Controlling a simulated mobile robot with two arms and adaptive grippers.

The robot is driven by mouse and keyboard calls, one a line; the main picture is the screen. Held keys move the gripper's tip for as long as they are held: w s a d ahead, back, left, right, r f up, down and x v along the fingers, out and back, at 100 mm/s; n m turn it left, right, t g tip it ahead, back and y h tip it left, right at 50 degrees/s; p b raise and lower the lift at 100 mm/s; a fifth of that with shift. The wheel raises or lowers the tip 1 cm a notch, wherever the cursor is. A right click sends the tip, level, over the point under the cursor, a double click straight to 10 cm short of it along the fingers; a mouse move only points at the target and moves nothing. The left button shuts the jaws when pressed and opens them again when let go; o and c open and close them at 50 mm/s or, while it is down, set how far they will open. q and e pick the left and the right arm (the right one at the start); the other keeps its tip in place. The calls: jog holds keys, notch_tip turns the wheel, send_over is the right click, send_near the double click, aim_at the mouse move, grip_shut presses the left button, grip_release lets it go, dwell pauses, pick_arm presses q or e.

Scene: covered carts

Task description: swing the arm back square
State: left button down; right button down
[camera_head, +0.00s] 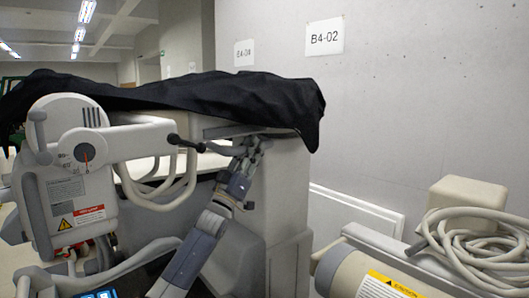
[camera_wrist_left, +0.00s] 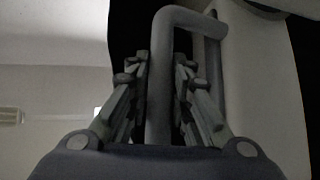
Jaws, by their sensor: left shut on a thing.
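A white cart arm (camera_head: 140,140) runs level from a boxy head (camera_head: 75,170) with a dial and labels at the left towards the cart body (camera_head: 280,190). A black cover (camera_head: 200,95) lies over its top. My left gripper (camera_head: 250,146) is at the arm's right end, beside the cart body, under the cover's edge. In the left wrist view my left gripper (camera_wrist_left: 160,75) has its fingers on both sides of a grey bent bar handle (camera_wrist_left: 160,110), shut on it. In the head view the fingers partly hide the handle. My right gripper is not in view.
Pale looped cables hang under the arm. At the lower right stands another machine with a beige cylinder (camera_head: 365,272) and coiled hose (camera_head: 475,245). A grey wall with a "B4-02" sign (camera_head: 324,37) is close behind.

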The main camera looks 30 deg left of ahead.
pick_arm(q)
jog(key=a, duration=0.1)
jog(key=a+h, duration=0.1)
jog(key=s+a+m+h, duration=0.1)
jog(key=shift+a+r, duration=0.3)
jog(key=shift+r, duration=0.05)
jog(key=shift+d, duration=0.2)
jog(key=c, duration=1.7)
grip_release()
jog(key=shift+w+d+f+h, duration=0.1)
jog(key=shift+w+h, duration=0.05)
jog(key=shift+h, duration=0.25)
jog(key=shift+o, duration=1.3)
jog(key=shift+w+d+f, duration=0.1)
jog(key=shift+w+d, duration=0.45)
jog(key=shift+d, duration=0.25)
jog(key=shift+s+a, duration=0.25)
jog(key=shift+a, duration=0.2)
jog(key=v, duration=1.2)
jog(key=shift+s, duration=0.15)
